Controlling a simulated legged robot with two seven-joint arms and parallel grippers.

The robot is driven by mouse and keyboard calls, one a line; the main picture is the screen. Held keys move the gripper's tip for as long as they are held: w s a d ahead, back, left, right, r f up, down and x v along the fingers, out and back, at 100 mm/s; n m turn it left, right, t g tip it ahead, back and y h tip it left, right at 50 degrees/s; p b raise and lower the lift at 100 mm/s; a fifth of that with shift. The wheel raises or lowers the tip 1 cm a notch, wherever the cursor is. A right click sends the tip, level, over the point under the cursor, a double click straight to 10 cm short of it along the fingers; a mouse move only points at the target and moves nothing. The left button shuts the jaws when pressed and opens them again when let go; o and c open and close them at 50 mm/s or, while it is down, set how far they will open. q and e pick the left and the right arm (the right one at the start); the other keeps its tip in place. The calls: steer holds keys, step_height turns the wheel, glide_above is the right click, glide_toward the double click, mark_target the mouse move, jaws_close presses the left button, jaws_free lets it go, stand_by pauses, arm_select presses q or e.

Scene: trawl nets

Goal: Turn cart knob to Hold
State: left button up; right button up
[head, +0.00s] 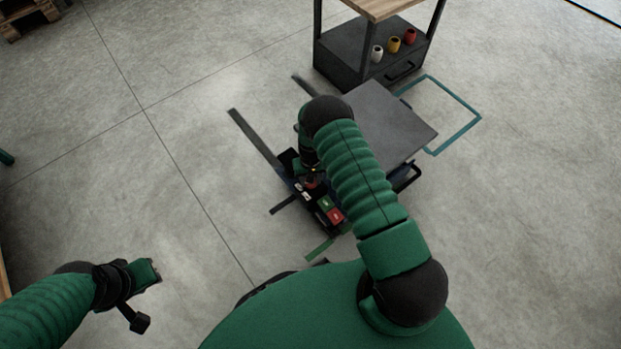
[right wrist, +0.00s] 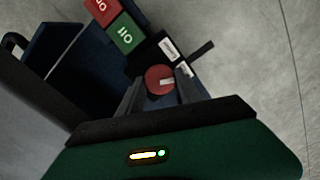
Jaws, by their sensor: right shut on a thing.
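The cart (head: 395,120) has a dark flat top and a control panel at its near end. The red round knob (right wrist: 158,76) with a pale pointer mark sits on that panel, between the two fingers of my right gripper (right wrist: 160,88), which is shut on it. White labels (right wrist: 167,48) stand beside the knob; their words are too small to read. In the head view my right gripper (head: 313,172) reaches down to the panel, partly hidden by my arm. My left gripper (head: 157,270) is away from the cart at lower left; its fingers are unclear.
A green button (right wrist: 124,36) and a red button (right wrist: 101,9) lie along the panel. A wooden-topped bench (head: 385,8) with several small cups on its lower shelf stands behind the cart. A pallet (head: 28,17) lies at far left. The floor on the left is clear.

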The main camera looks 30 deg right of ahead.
steer(key=shift+m+p, duration=0.3)
steer(key=shift+m, duration=1.6)
steer(key=o, duration=1.4)
steer(key=shift+c, duration=0.2)
step_height(320, 180, up, 17)
steer(key=p, duration=0.7)
steer(key=shift+f, duration=0.15)
